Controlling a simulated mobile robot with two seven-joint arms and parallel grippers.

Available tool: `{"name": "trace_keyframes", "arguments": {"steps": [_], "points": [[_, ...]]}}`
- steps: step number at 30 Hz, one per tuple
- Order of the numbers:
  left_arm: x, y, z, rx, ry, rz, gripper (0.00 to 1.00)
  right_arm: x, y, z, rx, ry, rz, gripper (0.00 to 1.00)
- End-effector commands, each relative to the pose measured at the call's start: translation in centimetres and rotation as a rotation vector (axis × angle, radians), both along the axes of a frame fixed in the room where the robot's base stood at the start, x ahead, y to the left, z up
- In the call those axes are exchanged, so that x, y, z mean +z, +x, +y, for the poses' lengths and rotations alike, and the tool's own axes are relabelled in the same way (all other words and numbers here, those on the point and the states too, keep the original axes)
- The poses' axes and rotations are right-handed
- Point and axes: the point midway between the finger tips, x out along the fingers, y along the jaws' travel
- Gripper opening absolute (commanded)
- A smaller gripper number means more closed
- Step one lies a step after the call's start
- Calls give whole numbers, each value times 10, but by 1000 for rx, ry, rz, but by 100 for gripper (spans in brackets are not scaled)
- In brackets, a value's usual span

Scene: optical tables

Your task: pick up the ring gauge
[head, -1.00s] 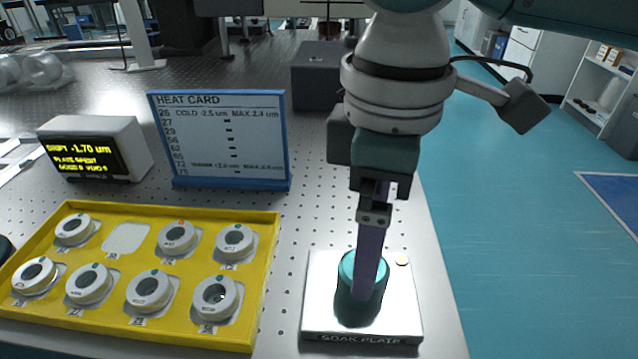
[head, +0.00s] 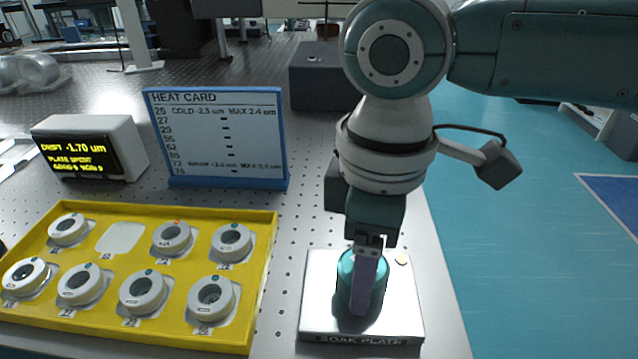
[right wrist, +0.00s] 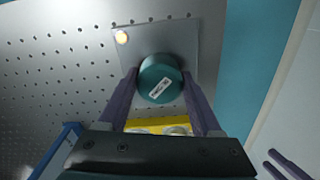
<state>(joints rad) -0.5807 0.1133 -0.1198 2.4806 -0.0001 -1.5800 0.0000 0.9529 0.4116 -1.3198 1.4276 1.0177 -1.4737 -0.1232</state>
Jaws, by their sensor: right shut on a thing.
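A teal cylinder (head: 346,281) stands upright on the soak plate (head: 318,318); I cannot tell whether it is the ring gauge. My right gripper (head: 364,300) reaches down from above and is shut on it. In the right wrist view the two purple fingers lie on opposite sides of the cylinder (right wrist: 160,78), whose top bears a white label. Its lower part is partly hidden by a finger in the head view. Several white ring-shaped pieces with dark centres (head: 142,290) lie in the yellow tray (head: 262,270). My left gripper (right wrist: 285,166) shows in the right wrist view, fingers apart.
The blue-framed heat card (head: 228,140) stands behind the tray, with a display box (head: 130,145) to its left. A dark grey box (head: 318,80) is farther back. One tray slot (head: 120,239) is empty. The table edge is right of the plate.

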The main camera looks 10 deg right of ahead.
Motion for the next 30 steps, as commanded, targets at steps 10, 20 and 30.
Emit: {"name": "trace_keyframes", "arguments": {"steps": [10, 20, 30], "points": [[0, 0, 0, -1, 1, 1, 50, 0, 0, 0, 0, 0, 0, 21], [0, 0, 2, -6, 10, 1, 50, 0, 0, 0, 0, 1, 0, 0], [5, 0, 3, -7, 10, 1, 50, 16, 1, 1, 0, 2, -2, 0]]}}
